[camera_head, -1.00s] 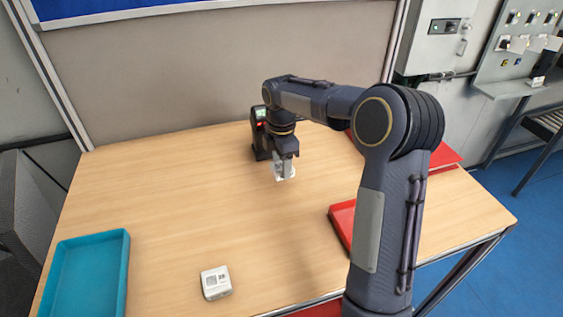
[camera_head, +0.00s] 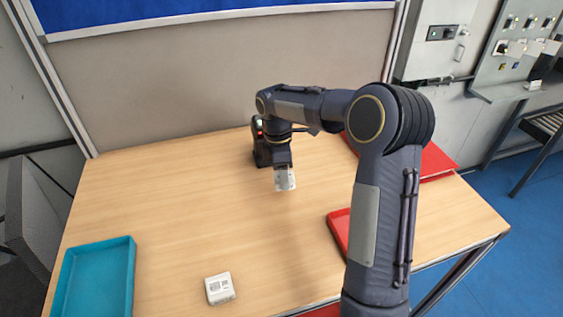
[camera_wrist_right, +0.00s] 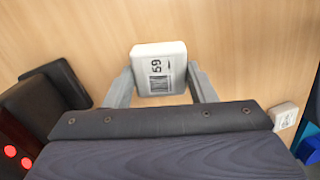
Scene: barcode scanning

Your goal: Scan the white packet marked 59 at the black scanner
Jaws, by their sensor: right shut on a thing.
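The white packet marked 59 (camera_wrist_right: 160,68) sits between the two fingers of my right gripper (camera_wrist_right: 163,88), its printed face and barcode toward the wrist camera. In the head view my right gripper (camera_head: 284,170) is shut on this packet (camera_head: 286,181) and points down over the middle of the table. The black scanner (camera_head: 261,151) stands just behind and left of the gripper, partly hidden by my arm. A dark body with red lights, likely the scanner (camera_wrist_right: 27,108), shows at the left of the wrist view. My left gripper is not in view.
Another white packet (camera_head: 220,288) lies near the table's front edge. A teal tray (camera_head: 131,262) is at the left. A red tray (camera_head: 336,221) is at the right front, and a red thing (camera_head: 437,161) lies behind my arm. The table's left middle is clear.

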